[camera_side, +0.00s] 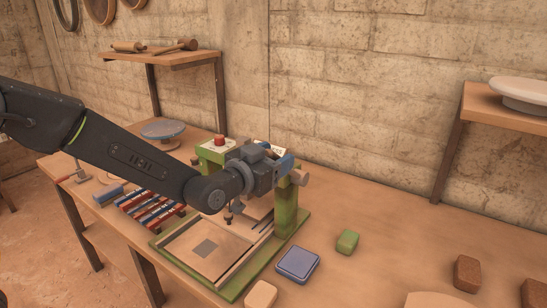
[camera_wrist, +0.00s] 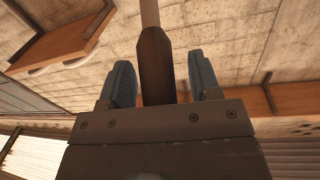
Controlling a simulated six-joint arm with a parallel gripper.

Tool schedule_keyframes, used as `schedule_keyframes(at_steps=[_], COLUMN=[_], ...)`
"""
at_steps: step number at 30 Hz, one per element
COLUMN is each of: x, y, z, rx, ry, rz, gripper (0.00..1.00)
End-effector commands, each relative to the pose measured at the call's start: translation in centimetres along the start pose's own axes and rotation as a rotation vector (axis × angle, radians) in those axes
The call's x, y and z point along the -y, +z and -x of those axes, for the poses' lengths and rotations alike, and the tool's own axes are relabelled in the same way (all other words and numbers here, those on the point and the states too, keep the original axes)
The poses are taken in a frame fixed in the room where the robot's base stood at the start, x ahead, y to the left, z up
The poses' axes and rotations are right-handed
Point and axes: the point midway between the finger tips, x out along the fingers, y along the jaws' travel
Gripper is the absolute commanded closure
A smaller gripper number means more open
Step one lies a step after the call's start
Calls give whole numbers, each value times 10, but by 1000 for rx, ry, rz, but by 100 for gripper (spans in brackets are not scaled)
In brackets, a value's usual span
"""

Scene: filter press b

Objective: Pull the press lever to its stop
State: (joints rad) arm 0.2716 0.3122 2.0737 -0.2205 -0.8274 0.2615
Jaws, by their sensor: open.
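The press (camera_side: 287,215) has a green frame with a flat base on the bench. My gripper (camera_side: 284,166) is at the upper part of the press, and my wrist hides much of the press head. A brown cylindrical end (camera_side: 300,178), apparently part of the lever, sticks out just beyond my fingers. In the wrist view, a dark brown lever handle (camera_wrist: 154,58) with a paler rod above it lies between the two blue-grey pads of my gripper (camera_wrist: 164,82). The jaws are open, with a visible gap on each side of the handle.
A rack of red and blue pieces (camera_side: 150,206) stands left. A blue-grey block (camera_side: 297,264) and a green block (camera_side: 347,241) lie right of the base.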

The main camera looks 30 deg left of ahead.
Motion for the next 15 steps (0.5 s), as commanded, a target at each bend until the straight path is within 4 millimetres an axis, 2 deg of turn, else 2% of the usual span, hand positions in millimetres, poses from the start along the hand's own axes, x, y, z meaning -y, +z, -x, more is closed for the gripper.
schedule_keyframes(at_steps=[4,15], x=[0,0], y=[0,0], z=[0,0], rx=[0,0], ry=[0,0], rz=[0,0], gripper=[44,79])
